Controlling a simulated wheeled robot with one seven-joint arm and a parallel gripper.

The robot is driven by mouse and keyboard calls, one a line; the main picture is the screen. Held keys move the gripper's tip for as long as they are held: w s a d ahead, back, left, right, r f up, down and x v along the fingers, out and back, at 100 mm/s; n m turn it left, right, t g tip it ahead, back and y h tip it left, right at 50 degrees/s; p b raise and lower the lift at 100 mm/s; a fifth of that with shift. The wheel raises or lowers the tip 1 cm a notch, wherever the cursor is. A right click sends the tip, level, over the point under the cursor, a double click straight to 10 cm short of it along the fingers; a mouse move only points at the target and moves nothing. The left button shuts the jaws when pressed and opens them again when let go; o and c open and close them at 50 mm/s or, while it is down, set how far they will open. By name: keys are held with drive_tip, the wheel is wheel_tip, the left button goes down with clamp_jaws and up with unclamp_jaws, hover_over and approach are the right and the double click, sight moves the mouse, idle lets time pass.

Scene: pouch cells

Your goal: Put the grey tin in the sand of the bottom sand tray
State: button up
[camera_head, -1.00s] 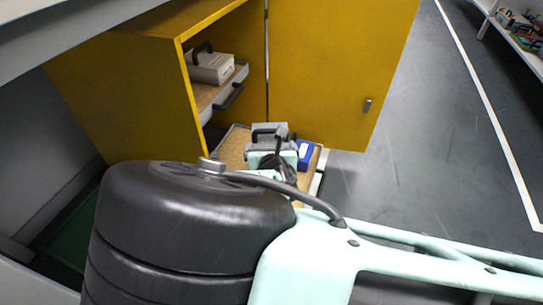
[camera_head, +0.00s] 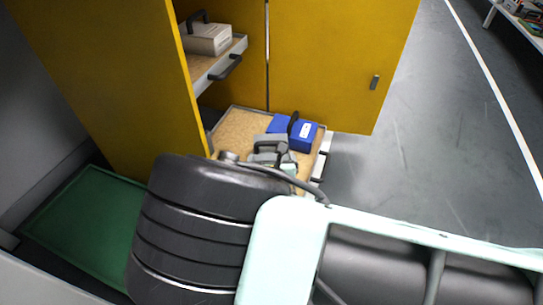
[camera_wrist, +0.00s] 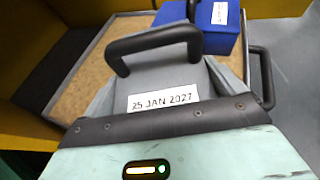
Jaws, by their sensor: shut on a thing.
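The grey tin (camera_wrist: 160,85), with a black handle and a label reading 25 JAN 2027, is between the fingers of my gripper (camera_wrist: 165,100) in the wrist view. My gripper is shut on it. In the head view the grey tin (camera_head: 270,146) and my gripper (camera_head: 275,161) are over the front part of the bottom sand tray (camera_head: 232,130), which is pulled out of the yellow cabinet. I cannot tell whether the tin touches the sand. Its underside is hidden. My arm hides the tray's near edge.
A blue tin (camera_head: 297,133) stands in the same tray, behind and right of the grey tin. A pale tin (camera_head: 207,38) stands in the upper tray (camera_head: 222,68). The yellow door (camera_head: 335,60) is open. Bare sand lies left of the tins. A green tray (camera_head: 85,215) lies at left.

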drive_tip(key=shift+w+f+b, duration=0.1)
drive_tip(key=shift+f+b, duration=0.35)
drive_tip(key=shift+f, duration=0.7)
drive_tip(key=shift+f, duration=0.15)
